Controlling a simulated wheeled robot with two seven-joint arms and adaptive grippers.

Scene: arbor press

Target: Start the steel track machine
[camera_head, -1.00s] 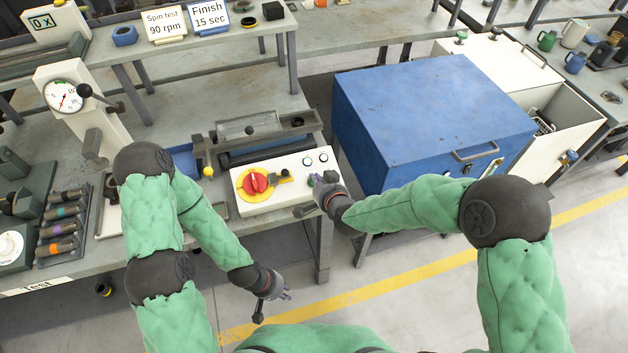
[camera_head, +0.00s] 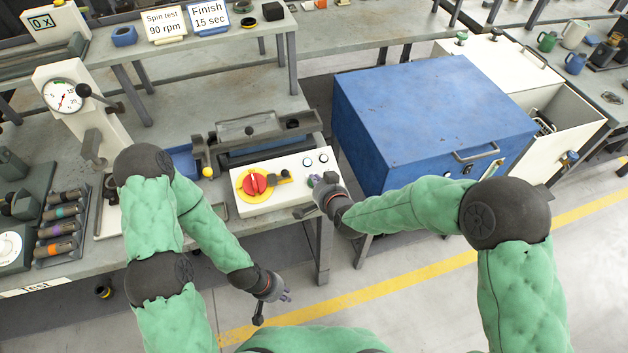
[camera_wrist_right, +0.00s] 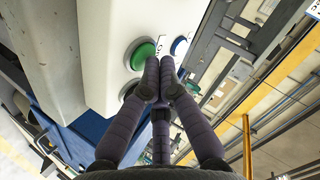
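The machine's white control box (camera_head: 283,183) stands at the front edge of the bench. It carries a red rotary knob (camera_head: 256,183) on a yellow plate and small round buttons at its right. Behind it lies a long grey steel track (camera_head: 272,137), tilted with its right end higher in the picture. My right gripper (camera_head: 325,187) is at the box's right end. In the right wrist view its fingers (camera_wrist_right: 160,76) are together and empty, beside a green button (camera_wrist_right: 140,54); contact is unclear. My left gripper (camera_head: 278,292) hangs low in front of the bench, holding nothing visible.
A large blue cabinet (camera_head: 425,105) stands right of the bench. A dial gauge (camera_head: 63,96) and a rack of coloured-band tools (camera_head: 64,228) are at the left. Signs reading "Spin test 90 rpm" (camera_head: 164,22) and "Finish 15 sec" (camera_head: 209,16) stand on the shelf.

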